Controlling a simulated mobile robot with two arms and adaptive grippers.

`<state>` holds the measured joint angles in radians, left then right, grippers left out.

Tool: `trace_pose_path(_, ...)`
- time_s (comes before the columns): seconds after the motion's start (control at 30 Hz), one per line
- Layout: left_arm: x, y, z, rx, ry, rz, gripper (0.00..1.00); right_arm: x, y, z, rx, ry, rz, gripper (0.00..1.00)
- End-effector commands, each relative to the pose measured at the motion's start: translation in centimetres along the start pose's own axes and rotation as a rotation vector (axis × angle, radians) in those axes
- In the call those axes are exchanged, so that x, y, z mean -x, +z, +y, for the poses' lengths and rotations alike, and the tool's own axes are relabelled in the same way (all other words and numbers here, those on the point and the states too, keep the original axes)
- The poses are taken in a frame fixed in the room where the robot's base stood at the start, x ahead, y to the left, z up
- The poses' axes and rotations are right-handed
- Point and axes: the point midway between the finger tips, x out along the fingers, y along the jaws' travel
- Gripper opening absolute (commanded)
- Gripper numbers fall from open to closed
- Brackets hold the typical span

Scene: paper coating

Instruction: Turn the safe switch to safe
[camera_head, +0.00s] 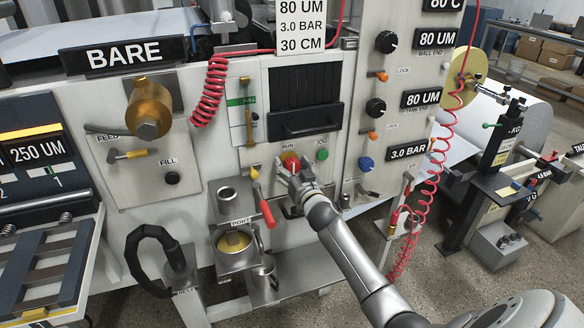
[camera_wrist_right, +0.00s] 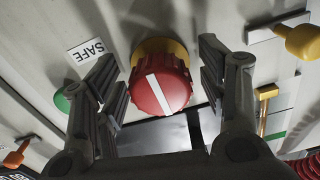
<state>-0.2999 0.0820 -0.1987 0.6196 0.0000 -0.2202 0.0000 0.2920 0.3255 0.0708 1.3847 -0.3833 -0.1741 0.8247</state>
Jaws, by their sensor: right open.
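The safe switch (camera_head: 289,160) is a red round knob on a yellow base, on the white machine panel in the middle of the head view. In the right wrist view the knob (camera_wrist_right: 160,92) shows a white bar, tilted from upper left to lower right. A SAFE label (camera_wrist_right: 91,50) sits to its upper left there. My right gripper (camera_head: 297,175) is at the knob, partly covering it in the head view. In the right wrist view the gripper (camera_wrist_right: 160,62) is open, one finger on each side of the knob; contact cannot be told. My left gripper is not in view.
A green JOG button (camera_head: 322,155) is right of the knob. A red-handled lever (camera_head: 267,212) is close on the left. A dark-handled drawer or window (camera_head: 305,122) is above. A coiled red hose (camera_head: 208,92) hangs at upper left, a blue knob (camera_head: 365,164) right.

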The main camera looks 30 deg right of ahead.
Motion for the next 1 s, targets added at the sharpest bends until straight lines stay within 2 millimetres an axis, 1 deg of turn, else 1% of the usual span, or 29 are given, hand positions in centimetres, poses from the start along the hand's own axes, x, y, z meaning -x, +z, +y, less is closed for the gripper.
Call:
trace_pose_path(0.17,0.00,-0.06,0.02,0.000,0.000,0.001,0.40,0.00,0.00,0.00,0.000,0.000,0.000,0.66)
trace_pose_path(0.2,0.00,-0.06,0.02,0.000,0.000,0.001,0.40,0.00,0.00,0.00,0.000,0.000,0.000,0.64)
trace_pose_path(0.5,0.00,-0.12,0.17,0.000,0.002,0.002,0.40,0.02,0.00,0.00,0.001,0.000,0.000,0.26)
trace_pose_path(0.57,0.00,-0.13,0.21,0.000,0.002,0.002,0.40,0.02,0.00,0.00,0.000,0.000,0.000,0.20)
trace_pose_path(0.83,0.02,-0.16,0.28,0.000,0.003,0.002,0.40,0.02,-0.01,0.01,0.033,0.000,0.000,0.20)
trace_pose_path(1.0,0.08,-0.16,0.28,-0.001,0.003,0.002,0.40,0.01,-0.04,0.04,0.113,0.000,0.001,0.20)
